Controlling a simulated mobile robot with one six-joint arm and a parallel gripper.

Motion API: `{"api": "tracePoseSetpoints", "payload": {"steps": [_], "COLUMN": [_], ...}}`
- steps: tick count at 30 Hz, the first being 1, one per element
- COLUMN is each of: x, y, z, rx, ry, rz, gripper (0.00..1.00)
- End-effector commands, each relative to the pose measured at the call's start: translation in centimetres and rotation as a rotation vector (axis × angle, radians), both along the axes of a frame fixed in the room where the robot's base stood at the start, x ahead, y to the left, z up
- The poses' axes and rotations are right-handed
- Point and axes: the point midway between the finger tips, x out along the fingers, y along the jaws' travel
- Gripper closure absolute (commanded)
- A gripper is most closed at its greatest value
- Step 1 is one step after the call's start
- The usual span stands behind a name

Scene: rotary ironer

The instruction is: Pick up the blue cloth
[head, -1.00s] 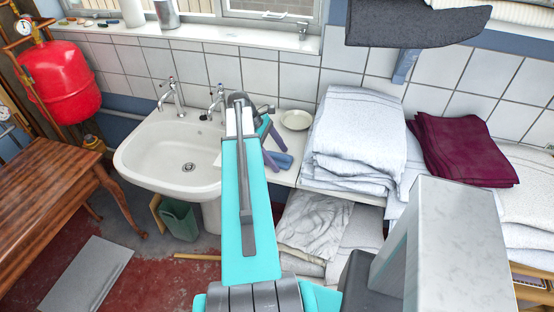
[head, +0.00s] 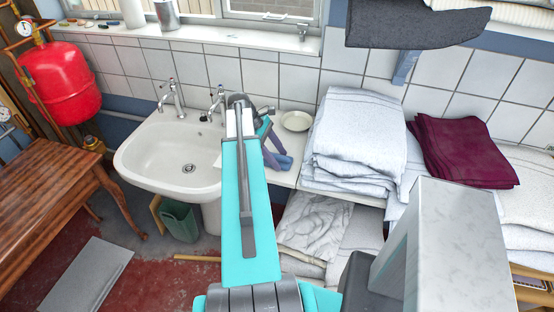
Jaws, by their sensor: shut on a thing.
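The blue cloth (head: 285,161) is a small blue-grey piece on the white counter, right of the sink. It looks bunched between the purple fingers of my gripper (head: 275,153). My gripper is shut on it at counter height. My turquoise arm hides part of the gripper and the counter to the left. I cannot tell whether the cloth is clear of the counter.
The white sink (head: 165,165) with taps is on the left. A small pale dish (head: 296,121) sits behind the cloth. Folded white towels (head: 360,135) stand close on the right, with a maroon cloth (head: 462,150) beyond. The tiled wall is behind.

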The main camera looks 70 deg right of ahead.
Motion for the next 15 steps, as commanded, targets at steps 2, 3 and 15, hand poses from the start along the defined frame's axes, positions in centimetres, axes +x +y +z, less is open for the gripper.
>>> {"api": "tracePoseSetpoints", "payload": {"steps": [2,3,15], "x": [0.0,0.0,0.0], "y": [0.0,0.0,-0.1], "z": [0.1,0.1,2.2], "rx": [0.000,0.000,-0.003], "ry": [0.000,0.000,0.000], "rz": [0.000,0.000,-0.001], "gripper": [0.67,0.67,0.67]}}
